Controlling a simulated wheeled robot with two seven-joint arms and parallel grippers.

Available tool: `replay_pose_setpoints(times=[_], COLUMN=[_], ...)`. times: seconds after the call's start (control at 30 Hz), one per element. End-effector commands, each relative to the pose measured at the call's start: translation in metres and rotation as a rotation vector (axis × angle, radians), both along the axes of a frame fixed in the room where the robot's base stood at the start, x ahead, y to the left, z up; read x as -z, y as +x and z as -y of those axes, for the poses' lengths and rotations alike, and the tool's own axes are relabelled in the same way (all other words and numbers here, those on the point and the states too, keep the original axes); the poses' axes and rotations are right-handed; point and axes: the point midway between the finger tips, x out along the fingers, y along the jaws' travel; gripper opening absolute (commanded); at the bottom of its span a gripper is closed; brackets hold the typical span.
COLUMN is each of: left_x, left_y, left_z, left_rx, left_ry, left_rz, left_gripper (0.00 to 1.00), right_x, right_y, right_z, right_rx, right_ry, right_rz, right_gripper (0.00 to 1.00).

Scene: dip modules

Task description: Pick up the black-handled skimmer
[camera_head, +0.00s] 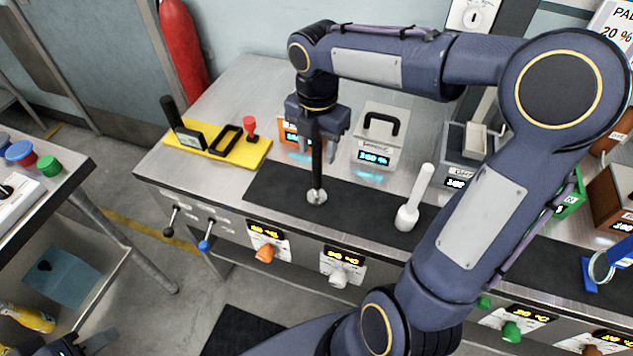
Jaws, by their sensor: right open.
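The black-handled skimmer (316,194) stands upright on the dark mat, with its pale round head down and its black handle rising from it. My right gripper (319,140) points down at the top of the handle. Its fingers are open, one on each side of the handle in this view; I cannot tell whether they touch it. My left gripper (82,345) is at the bottom left, cut off by the picture edge, away from the skimmer. Its jaw opening is unclear.
A white-handled tool (413,200) stands on the mat (270,187) to the right. Behind are an orange module (288,134) and a white module with a black handle (377,143). A yellow tray (218,147) lies left. My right arm crosses the bench's right side.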

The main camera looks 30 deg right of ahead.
Motion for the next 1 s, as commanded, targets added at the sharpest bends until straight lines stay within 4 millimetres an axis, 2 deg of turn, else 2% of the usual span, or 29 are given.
replay_pose_setpoints(times=[0.27, 0.6, 0.87, 1.0], left_x=[0.0001, 0.0001, 0.0, -0.0006], left_y=[0.0, 0.0, 0.0, 0.0], left_z=[0.0001, 0.0, 0.0, 0.0], left_rx=[0.0, 0.0, 0.0, 0.0], left_ry=[0.0, 0.0, 0.0, 0.0], left_rz=[0.0, 0.0, 0.0, 0.0], left_gripper=[0.36, 0.36, 0.36, 0.36], right_x=[0.0047, 0.0044, 0.003, -0.0044], right_y=[-0.0001, -0.0001, 0.0001, 0.0006], right_z=[-0.0002, -0.0002, -0.0002, -0.0001], right_rx=[0.0, 0.0, 0.0, 0.001], right_ry=[0.0, 0.0, 0.0, 0.0], right_rz=[0.001, 0.001, 0.002, 0.004], right_gripper=[0.45, 0.02, 0.02, 0.02])
